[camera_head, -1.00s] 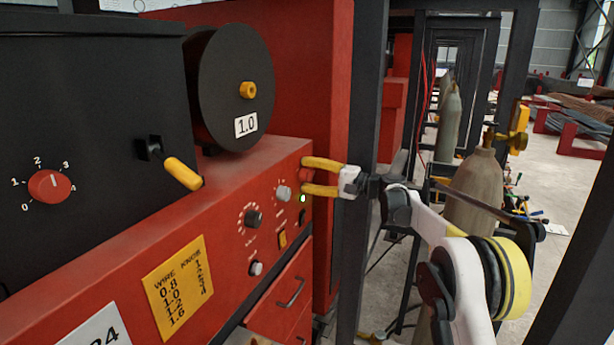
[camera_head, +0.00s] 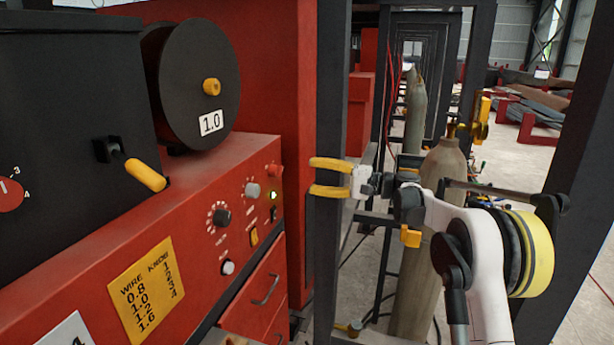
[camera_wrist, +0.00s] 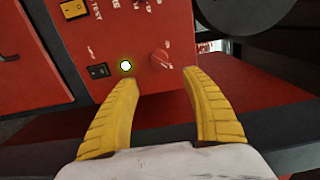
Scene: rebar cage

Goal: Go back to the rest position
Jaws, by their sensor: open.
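My gripper (camera_head: 312,177) has two yellow fingers, open and empty, in the middle of the head view. It is to the right of the red machine's control panel (camera_head: 190,235), in front of a dark upright post. A clear gap shows between the fingers, with nothing held.
A black wire spool (camera_head: 190,75) marked 1.0 and a yellow-handled lever (camera_head: 145,174) are at the left. A dark post (camera_head: 328,270) stands behind my gripper. Gas cylinders (camera_head: 440,175) stand behind my arm. Open floor (camera_head: 525,160) lies at the right.

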